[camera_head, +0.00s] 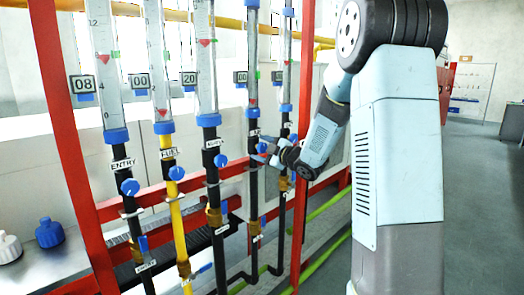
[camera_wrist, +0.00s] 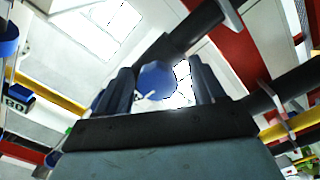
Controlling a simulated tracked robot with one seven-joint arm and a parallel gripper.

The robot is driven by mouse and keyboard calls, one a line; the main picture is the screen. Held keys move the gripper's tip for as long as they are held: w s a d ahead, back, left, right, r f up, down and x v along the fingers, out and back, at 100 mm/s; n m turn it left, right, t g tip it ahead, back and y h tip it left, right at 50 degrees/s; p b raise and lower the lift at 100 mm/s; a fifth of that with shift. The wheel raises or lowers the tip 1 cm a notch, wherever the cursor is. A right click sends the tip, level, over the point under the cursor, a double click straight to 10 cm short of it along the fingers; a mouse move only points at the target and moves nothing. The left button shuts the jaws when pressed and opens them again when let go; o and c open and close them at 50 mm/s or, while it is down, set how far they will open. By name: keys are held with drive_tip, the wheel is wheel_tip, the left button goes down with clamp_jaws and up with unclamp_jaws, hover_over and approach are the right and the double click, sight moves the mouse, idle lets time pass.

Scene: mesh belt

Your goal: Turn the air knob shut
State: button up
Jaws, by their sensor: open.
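In the head view my gripper (camera_head: 266,152) reaches in from the right to the fourth pipe from the left, where a blue knob (camera_head: 262,148) sits right at its fingertips. The label there is partly covered and too small to read, so I cannot confirm that it says air. In the wrist view a round blue knob (camera_wrist: 157,80) with a small white mark lies between the two dark fingers of my gripper (camera_wrist: 160,72). The fingers are open, one on each side of the knob. I cannot tell whether either finger touches it.
Other blue knobs sit on the entry pipe (camera_head: 129,187), the yellow fuel pipe (camera_head: 176,173) and the third pipe (camera_head: 220,161). A fifth pipe (camera_head: 283,183) stands close behind my gripper. A red post (camera_head: 304,110) rises beside it. Two bottles stand on the bench at lower left.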

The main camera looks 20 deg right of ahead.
drive_tip(key=v, duration=1.3)
drive_tip(key=shift+s+d, duration=0.2)
drive_tip(key=shift+s, duration=0.1)
drive_tip(key=s+d+r+m+g+h, duration=0.25)
drive_tip(key=s+r+m+h, duration=0.25)
drive_tip(key=s+m+h, duration=0.55)
drive_tip(key=s+a+f+m+g, duration=0.1)
drive_tip(key=s+a+m+g, duration=0.2)
drive_tip(key=s, duration=0.6)
drive_tip(key=s+a+f+m+g+y, duration=0.1)
drive_tip(key=s+a+f+m+g, duration=0.1)
drive_tip(key=s+a, duration=0.4)
drive_tip(key=s+m+g, duration=0.1)
drive_tip(key=s+g, duration=0.1)
drive_tip(key=s, duration=0.2)
drive_tip(key=shift+s+f+m+g+y, duration=0.1)
drive_tip(key=shift+f+m+g+y, duration=0.05)
drive_tip(key=shift+m+g+y, duration=0.1)
drive_tip(key=shift+c, duration=0.3)
